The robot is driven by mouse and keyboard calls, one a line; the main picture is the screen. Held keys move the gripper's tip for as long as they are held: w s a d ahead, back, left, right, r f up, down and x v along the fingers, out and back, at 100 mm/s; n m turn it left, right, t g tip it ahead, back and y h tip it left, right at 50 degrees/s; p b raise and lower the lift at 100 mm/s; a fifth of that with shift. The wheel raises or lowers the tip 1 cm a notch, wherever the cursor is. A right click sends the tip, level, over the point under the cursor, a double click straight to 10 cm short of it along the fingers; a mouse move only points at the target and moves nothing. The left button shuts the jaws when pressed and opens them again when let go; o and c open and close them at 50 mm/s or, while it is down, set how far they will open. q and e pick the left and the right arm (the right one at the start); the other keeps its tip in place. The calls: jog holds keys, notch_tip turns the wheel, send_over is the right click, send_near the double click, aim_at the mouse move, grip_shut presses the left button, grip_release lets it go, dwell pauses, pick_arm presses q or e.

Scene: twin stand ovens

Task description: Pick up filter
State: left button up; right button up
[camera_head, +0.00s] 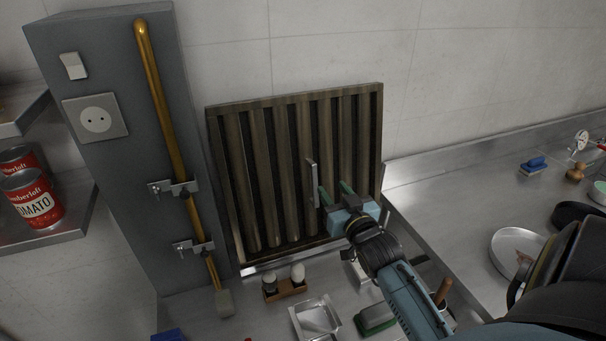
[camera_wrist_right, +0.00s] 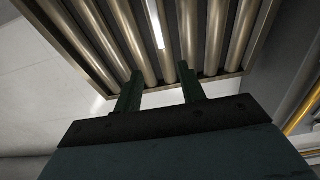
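The filter (camera_head: 265,190) is a brown slatted metal panel that leans upright against the tiled wall, with a pale vertical handle (camera_head: 312,184) on its front. In the right wrist view the filter (camera_wrist_right: 205,45) fills the top, and its handle (camera_wrist_right: 154,22) shows as a bright bar. My right gripper (camera_head: 336,193) is in front of the filter, just right of the handle. Its two green fingers (camera_wrist_right: 160,88) are apart with nothing between them. I cannot tell whether a fingertip touches the filter. My left gripper is not in view.
A gold pipe (camera_head: 165,110) runs down a grey column left of the filter. Shakers in a wooden holder (camera_head: 285,289), a metal tray (camera_head: 314,318) and a green sponge (camera_head: 376,320) stand below.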

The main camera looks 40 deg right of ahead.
aim_at(315, 168)
jog(key=x, duration=0.7)
jog(key=shift+a+f+p, duration=0.1)
jog(key=shift+f+p, duration=0.2)
jog(key=shift+p, duration=0.05)
jog(key=x, duration=0.3)
jog(key=shift+w+f, duration=0.15)
jog(key=shift+f, duration=0.1)
jog(key=shift+w, duration=0.35)
jog(key=c, duration=0.9)
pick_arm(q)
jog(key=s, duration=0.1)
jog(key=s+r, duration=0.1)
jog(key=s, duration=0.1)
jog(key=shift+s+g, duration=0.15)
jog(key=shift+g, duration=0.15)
pick_arm(e)
grip_shut()
jog(key=shift+r, duration=0.25)
